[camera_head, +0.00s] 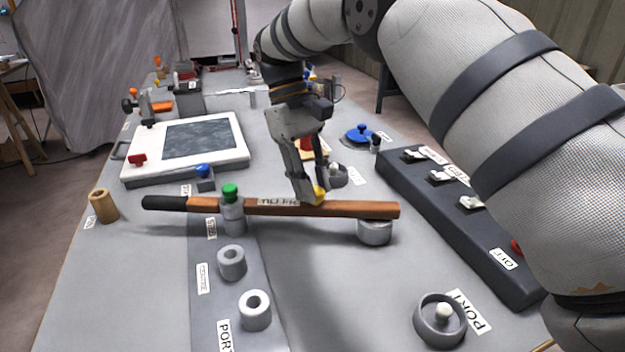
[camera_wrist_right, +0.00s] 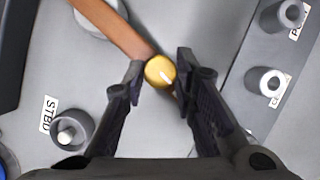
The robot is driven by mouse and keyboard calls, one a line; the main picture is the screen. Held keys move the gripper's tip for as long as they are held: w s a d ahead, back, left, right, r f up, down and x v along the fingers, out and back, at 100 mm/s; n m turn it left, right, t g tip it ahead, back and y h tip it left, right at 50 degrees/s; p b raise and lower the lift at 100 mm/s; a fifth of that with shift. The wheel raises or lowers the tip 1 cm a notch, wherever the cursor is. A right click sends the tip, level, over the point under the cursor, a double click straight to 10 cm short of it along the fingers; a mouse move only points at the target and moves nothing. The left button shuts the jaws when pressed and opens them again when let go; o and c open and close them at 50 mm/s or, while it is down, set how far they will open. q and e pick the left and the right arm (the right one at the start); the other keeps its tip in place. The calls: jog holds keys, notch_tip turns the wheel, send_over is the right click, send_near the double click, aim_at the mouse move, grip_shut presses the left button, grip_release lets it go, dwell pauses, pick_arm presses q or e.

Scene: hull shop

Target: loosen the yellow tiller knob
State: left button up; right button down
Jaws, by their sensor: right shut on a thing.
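The yellow tiller knob (camera_head: 320,194) sits on the wooden tiller (camera_head: 355,209), a long brown bar with a black grip at its left end. In the right wrist view, the yellow knob (camera_wrist_right: 160,71) is round with a pale pointer mark and lies between the fingertips. My right gripper (camera_head: 311,198) reaches down from above and is shut on the yellow knob; in the wrist view the right gripper (camera_wrist_right: 161,76) has a finger on each side of it. My left gripper is not in view.
A green knob (camera_head: 230,191) tops a grey post at the tiller's left part. A grey round support (camera_head: 375,234) stands under its right end. A dark switch panel (camera_head: 455,215) lies to the right. Grey sockets (camera_head: 232,263) and a PORT cup (camera_head: 440,320) stand in front.

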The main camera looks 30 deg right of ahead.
jog(key=c, duration=1.3)
grip_release()
jog(key=v, duration=0.7)
jog(key=shift+r, duration=0.15)
